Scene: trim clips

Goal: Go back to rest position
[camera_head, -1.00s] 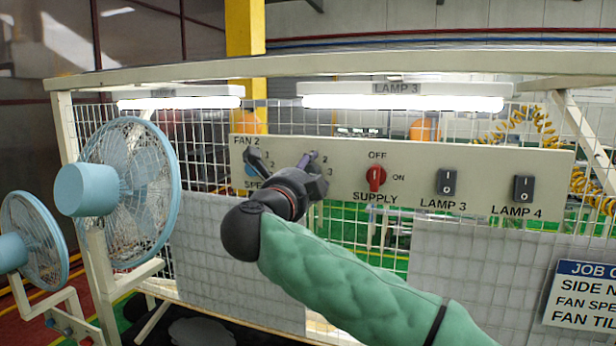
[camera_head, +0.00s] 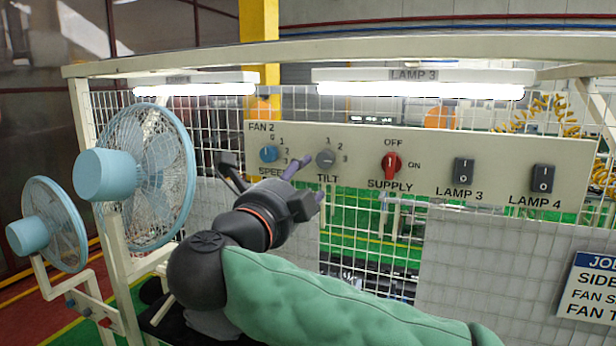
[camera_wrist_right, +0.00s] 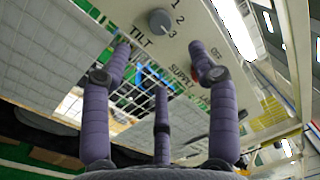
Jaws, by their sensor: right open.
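My right gripper (camera_head: 270,182) is open and empty, in front of the panel's left part and just below its knobs. Its purple-lined fingers also show spread in the right wrist view (camera_wrist_right: 160,75), with nothing between them. The grey TILT knob (camera_head: 326,158) is up and right of the fingers in the head view, apart from them as far as I can tell; it also shows in the wrist view (camera_wrist_right: 160,21). The blue SPEED knob (camera_head: 268,154) is just above the gripper. My left gripper is not in view.
The control panel (camera_head: 440,150) carries a red SUPPLY knob (camera_head: 391,164), a LAMP 3 switch (camera_head: 463,171) and a LAMP 4 switch (camera_head: 542,178). Two blue fans (camera_head: 150,175) (camera_head: 55,225) stand left. A wire mesh (camera_head: 370,235) lies behind the panel. A job card (camera_head: 590,288) hangs lower right.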

